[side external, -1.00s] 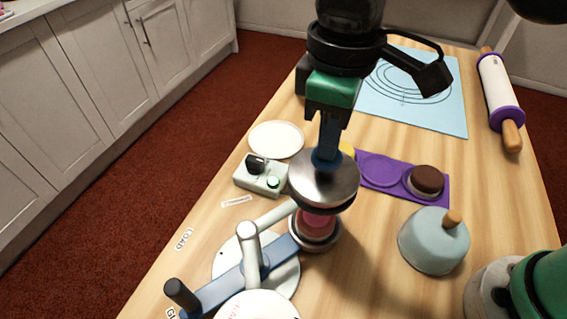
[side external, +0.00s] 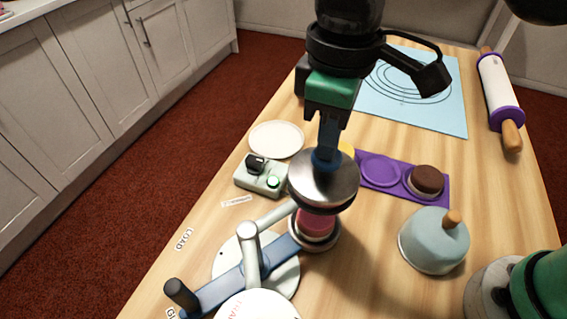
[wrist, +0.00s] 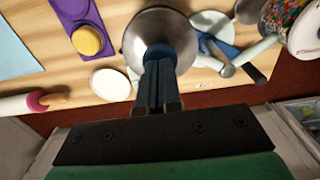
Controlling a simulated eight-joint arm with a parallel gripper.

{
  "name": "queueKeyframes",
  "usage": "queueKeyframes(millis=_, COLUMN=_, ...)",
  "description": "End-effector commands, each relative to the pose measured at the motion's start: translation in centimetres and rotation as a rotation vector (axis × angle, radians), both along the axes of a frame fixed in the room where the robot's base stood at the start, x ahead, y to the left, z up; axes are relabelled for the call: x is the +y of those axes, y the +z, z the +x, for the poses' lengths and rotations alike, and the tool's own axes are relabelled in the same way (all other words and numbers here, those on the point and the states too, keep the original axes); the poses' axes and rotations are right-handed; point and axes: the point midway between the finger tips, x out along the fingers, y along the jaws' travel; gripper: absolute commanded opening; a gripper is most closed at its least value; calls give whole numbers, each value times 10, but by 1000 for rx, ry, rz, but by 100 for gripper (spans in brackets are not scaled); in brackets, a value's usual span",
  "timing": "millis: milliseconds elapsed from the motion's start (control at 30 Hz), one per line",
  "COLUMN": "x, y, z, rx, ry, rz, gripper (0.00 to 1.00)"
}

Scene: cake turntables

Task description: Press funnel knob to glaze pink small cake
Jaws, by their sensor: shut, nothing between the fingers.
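A round metal funnel (side external: 323,184) with a blue knob (side external: 326,161) on top hangs over the turntable arm. My gripper (side external: 328,147) is shut, pointing down, with its fingertips at the knob, seemingly touching it from above. In the wrist view my shut gripper (wrist: 158,72) also meets the knob over the funnel (wrist: 145,30). A small pink cake (side external: 315,224) stands on a round metal-edged stand (side external: 328,243) directly under the funnel. Its top is hidden by the funnel; its visible side is deep pink.
A purple tray (side external: 440,190) with a chocolate cake (side external: 426,180) and a partly hidden yellow cake (wrist: 88,40) lies right of the funnel. A control box (side external: 260,177), white plate (side external: 276,139), blue-grey dome (side external: 434,240) and blue turntable arm (side external: 220,287) surround it.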

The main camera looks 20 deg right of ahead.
Motion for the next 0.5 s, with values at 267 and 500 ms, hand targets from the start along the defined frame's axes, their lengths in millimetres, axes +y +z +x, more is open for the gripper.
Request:
queueKeyframes(millis=267, x=0, y=25, z=0, rx=0, ry=0, rz=0, gripper=0)
queueKeyframes(millis=500, x=0, y=46, z=0, rx=0, ry=0, rz=0, gripper=0)
